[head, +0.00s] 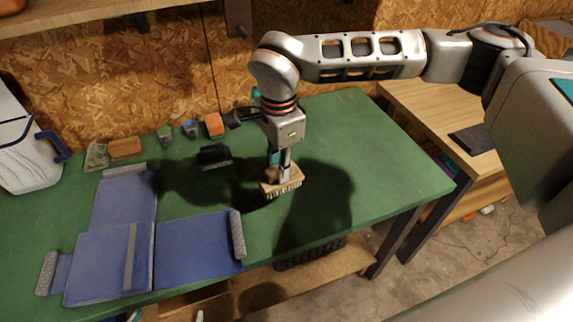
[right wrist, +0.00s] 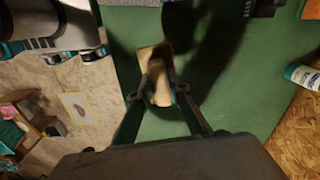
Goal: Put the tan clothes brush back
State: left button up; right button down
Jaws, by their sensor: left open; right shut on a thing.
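The tan clothes brush (head: 295,186), a wooden block with pale bristles facing down, is held over the green table (head: 390,165). My right gripper (head: 283,172) points down and is shut on it. In the right wrist view the brush (right wrist: 151,55) lies between the two fingers. I cannot tell whether the bristles touch the table.
A blue cloth with grey ends (head: 190,245) covers the front left. A black object (head: 214,157) lies left of the brush. Small items, including an orange block (head: 214,125), line the chipboard wall. The table's right side is clear.

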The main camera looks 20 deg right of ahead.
jog(key=shift+f+b, duration=0.7)
jog(key=shift+f, duration=0.35)
jog(key=shift+f+b, duration=1.65)
jog(key=shift+f, duration=1)
jog(key=shift+f, duration=0.85)
jog(key=c, duration=1.8)
grip_release()
notch_tip(320, 180, up, 12)
jog(key=shift+s+r, duration=0.1)
